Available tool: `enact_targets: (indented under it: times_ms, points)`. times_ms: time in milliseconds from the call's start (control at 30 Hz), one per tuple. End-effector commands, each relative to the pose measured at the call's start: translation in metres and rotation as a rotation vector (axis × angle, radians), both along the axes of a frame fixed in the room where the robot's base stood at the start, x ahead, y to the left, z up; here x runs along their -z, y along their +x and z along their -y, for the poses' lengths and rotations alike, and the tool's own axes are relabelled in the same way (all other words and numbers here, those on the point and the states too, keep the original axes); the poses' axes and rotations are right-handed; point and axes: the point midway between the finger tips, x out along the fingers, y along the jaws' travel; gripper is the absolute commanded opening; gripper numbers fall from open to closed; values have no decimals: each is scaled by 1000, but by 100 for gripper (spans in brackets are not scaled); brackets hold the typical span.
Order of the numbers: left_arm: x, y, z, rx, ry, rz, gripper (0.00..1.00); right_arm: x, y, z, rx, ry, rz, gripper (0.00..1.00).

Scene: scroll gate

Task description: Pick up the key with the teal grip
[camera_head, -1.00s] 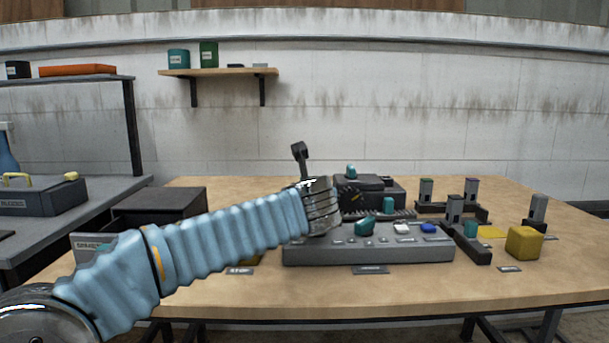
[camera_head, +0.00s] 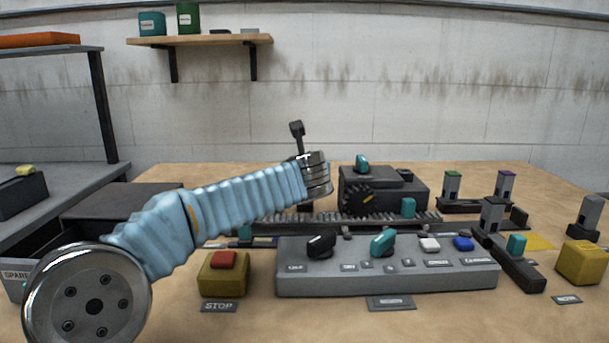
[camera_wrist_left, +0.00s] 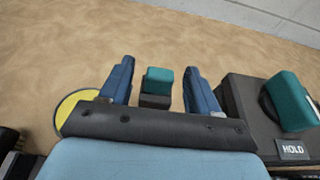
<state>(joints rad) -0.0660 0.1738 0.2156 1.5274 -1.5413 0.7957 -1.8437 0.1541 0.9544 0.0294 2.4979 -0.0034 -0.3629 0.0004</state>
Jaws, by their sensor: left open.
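In the left wrist view, a key with a teal grip (camera_wrist_left: 158,75) and a dark lower part stands over the tan tabletop. The two blue fingers of my left gripper (camera_wrist_left: 160,66) are open, one on each side of it, with gaps visible. It is not held. In the head view my left arm reaches in from the left to beside the black box (camera_head: 410,192); its fingers and this key are hidden behind the wrist.
A HOLD-labelled box with a teal knob (camera_wrist_left: 290,102) stands close right of the gripper. In the head view, a toothed rail (camera_head: 290,226), a grey control panel (camera_head: 400,280), a red-topped stop button (camera_head: 223,260) and a yellow block (camera_head: 582,262) occupy the table.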

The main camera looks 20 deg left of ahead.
Motion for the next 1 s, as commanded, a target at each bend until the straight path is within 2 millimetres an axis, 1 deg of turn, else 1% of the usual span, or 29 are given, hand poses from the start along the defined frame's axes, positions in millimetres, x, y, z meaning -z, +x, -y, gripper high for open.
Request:
enact_targets:
  times_ms: [33, 100, 333, 367, 700, 733, 1000]
  points:
    - [1, 6, -3, 0, -1, 0, 62, -2, 0, 0, 0, 0, 0, 45]
    - [3, 10, -5, 0, -1, 0, 62, -2, 0, 0, -1, 0, 0, 45]
    - [4, 12, -6, 0, 0, 0, 62, -2, 0, 0, -1, 1, 1, 45]
    - [4, 12, -6, 1, 0, 0, 59, -2, 0, 0, -1, 0, 0, 45]
    - [4, 11, -6, 1, 0, 0, 7, -2, 0, 0, -1, 0, 0, 45]
    - [4, 11, -6, 1, 0, 1, 5, -2, 0, 0, -1, 0, 0, 45]
    - [1, 11, -6, 1, -1, 1, 5, -3, 0, 0, -1, 0, 0, 45]
